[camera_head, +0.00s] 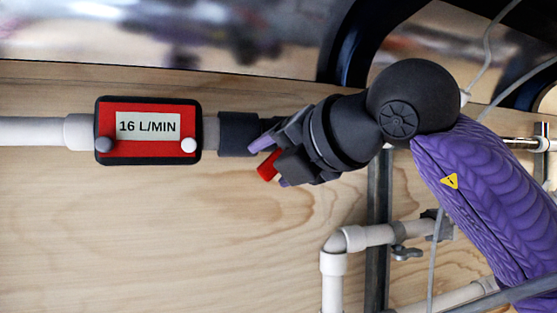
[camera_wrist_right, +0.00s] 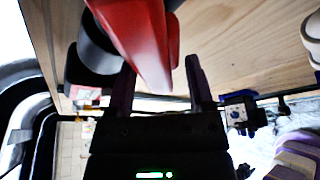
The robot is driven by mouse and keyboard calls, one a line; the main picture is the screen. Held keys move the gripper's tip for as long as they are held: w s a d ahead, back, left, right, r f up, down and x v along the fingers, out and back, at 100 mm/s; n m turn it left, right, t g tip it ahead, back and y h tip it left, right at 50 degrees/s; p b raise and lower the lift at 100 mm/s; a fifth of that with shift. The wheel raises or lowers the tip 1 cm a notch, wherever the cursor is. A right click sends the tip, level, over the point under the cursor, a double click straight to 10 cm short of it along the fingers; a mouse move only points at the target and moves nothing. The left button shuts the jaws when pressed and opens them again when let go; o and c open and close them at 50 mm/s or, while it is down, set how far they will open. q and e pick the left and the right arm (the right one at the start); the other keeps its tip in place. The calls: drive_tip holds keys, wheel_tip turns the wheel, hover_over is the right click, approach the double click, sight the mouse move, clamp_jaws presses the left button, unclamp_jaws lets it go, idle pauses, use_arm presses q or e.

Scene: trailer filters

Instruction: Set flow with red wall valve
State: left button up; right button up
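The red wall valve handle (camera_head: 268,166) shows in the head view as a small red piece at my right gripper's fingers; the rest of it is hidden by the gripper. In the right wrist view the red handle (camera_wrist_right: 142,38) is large and reaches down between the fingertips. My right gripper (camera_head: 273,163) is open, its two dark purple fingers apart on either side of the handle. In the wrist view the handle lies close to the left finger, with a gap to the right finger. A red and black flow meter (camera_head: 148,147) reads 16 L/MIN. My left gripper is not in view.
A white pipe (camera_head: 35,131) runs along the wooden wall (camera_head: 150,225) into the meter. A dark pipe fitting (camera_head: 237,134) lies between meter and gripper. Lower right, another white pipe (camera_head: 333,280) bends beside a grey vertical strut (camera_head: 377,200) and a small grey valve (camera_head: 405,253).

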drive_tip(key=shift+s+d, duration=0.15)
drive_tip(key=shift+s, duration=0.05)
drive_tip(key=b+v, duration=0.3)
drive_tip(key=v, duration=0.6)
drive_tip(key=shift+s+b, duration=0.2)
drive_tip(key=shift+b, duration=0.1)
drive_tip(key=shift+d, duration=0.1)
